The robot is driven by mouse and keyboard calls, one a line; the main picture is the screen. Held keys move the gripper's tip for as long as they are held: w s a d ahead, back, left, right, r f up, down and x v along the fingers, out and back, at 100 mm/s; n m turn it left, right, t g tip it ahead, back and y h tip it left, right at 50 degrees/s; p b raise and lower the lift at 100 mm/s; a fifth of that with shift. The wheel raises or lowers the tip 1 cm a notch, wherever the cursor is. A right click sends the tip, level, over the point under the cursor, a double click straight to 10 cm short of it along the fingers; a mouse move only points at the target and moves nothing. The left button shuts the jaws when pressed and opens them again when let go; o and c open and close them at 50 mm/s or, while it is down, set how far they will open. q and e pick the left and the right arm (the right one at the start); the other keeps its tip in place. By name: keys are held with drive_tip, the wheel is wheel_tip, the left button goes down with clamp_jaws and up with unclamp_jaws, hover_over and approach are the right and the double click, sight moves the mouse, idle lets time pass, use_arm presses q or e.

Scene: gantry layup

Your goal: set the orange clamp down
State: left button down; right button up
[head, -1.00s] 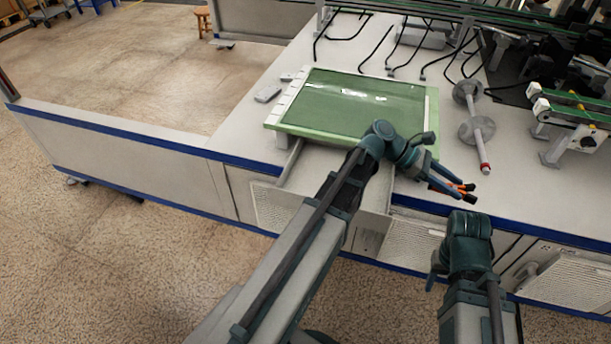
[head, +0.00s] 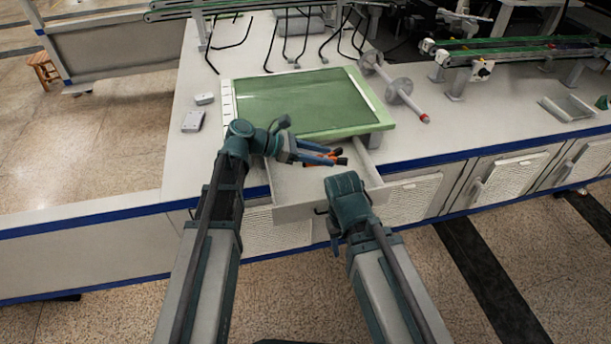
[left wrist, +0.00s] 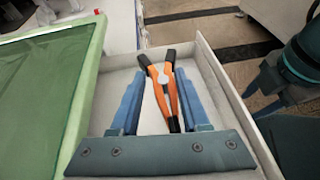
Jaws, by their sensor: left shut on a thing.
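The orange clamp (head: 323,154) has black tips and is held in my left gripper (head: 331,157), over the open drawer in the head view. In the left wrist view the orange clamp (left wrist: 174,98) lies lengthwise between the two blue fingers of the left gripper (left wrist: 158,76), its black tips pointing away. The pale drawer floor shows behind it; I cannot tell the gap below the clamp. My right arm's end (head: 347,200) is in front of the drawer's right part; its fingers are mostly hidden.
The open drawer (head: 290,212) juts from the bench below a green-framed panel (head: 385,127). A grey spool-like bar (head: 398,88) lies right of the panel. Small grey blocks (head: 193,121) lie to its left.

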sight(335, 157)
use_arm(q)
drive_tip(key=d+r, duration=0.1)
drive_tip(key=d+r+p, duration=0.1)
drive_tip(key=d, duration=0.1)
drive_tip(key=shift+s+d+g, duration=0.1)
drive_tip(key=shift+s+g, duration=0.1)
drive_tip(key=shift+g, duration=0.1)
drive_tip(key=shift+d+f, duration=0.1)
drive_tip(key=shift+f, duration=0.05)
wheel_tip(335, 157, down, 10)
drive_tip(key=b, duration=1)
drive_tip(key=shift+f, duration=0.25)
drive_tip(key=shift+c, duration=1.9)
unclamp_jaws()
drive_tip(key=shift+r, duration=0.1)
